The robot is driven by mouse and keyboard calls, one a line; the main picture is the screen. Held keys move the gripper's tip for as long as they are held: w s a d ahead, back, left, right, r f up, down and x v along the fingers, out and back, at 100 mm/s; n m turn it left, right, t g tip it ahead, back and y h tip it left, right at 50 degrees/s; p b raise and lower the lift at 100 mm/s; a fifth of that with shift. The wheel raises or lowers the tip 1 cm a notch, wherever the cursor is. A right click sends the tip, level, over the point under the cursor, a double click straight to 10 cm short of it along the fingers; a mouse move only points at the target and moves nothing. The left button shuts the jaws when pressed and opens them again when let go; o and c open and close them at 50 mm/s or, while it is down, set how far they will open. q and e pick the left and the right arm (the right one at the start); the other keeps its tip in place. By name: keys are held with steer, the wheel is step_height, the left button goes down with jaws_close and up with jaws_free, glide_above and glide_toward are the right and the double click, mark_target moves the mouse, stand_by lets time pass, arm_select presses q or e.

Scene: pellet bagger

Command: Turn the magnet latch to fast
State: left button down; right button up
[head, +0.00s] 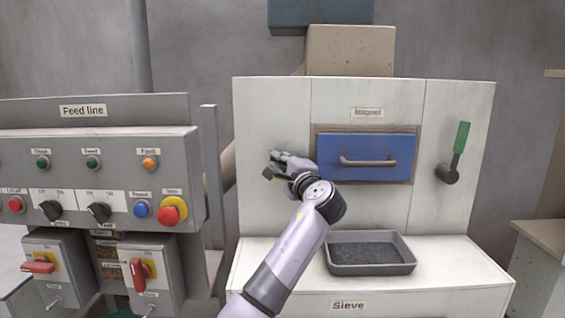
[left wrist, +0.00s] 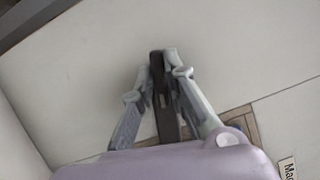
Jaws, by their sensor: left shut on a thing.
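My left gripper (head: 281,161) is at the pale machine front, just left of the blue magnet drawer (head: 366,158). In the left wrist view its two fingers (left wrist: 161,66) are closed on the dark magnet latch (left wrist: 166,112), a narrow bar that runs between them. The gripper and wrist hide most of the latch in the head view, so its exact setting cannot be read. The drawer sits in its frame under the "Magnet" label (head: 367,113) and has a grey bar handle (head: 368,161). My right gripper is not in view.
A lever with a green grip (head: 462,137) is at the right of the panel. A grey tray (head: 371,267) of dark pellets stands on the ledge below. The feed line control box (head: 110,147), with buttons and switches, stands to the left.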

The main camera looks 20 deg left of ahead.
arm_select(q)
steer(key=shift+a+n+g, duration=0.2)
steer(key=shift+n+g, duration=0.2)
steer(key=shift+n, duration=0.7)
steer(key=shift+r, duration=0.1)
steer(key=c, duration=2)
jaws_free()
steer(key=o, duration=0.4)
steer(key=shift+w+a, duration=0.1)
steer(key=shift+w, duration=0.05)
steer(key=shift+c, duration=0.2)
steer(key=v, duration=1.2)
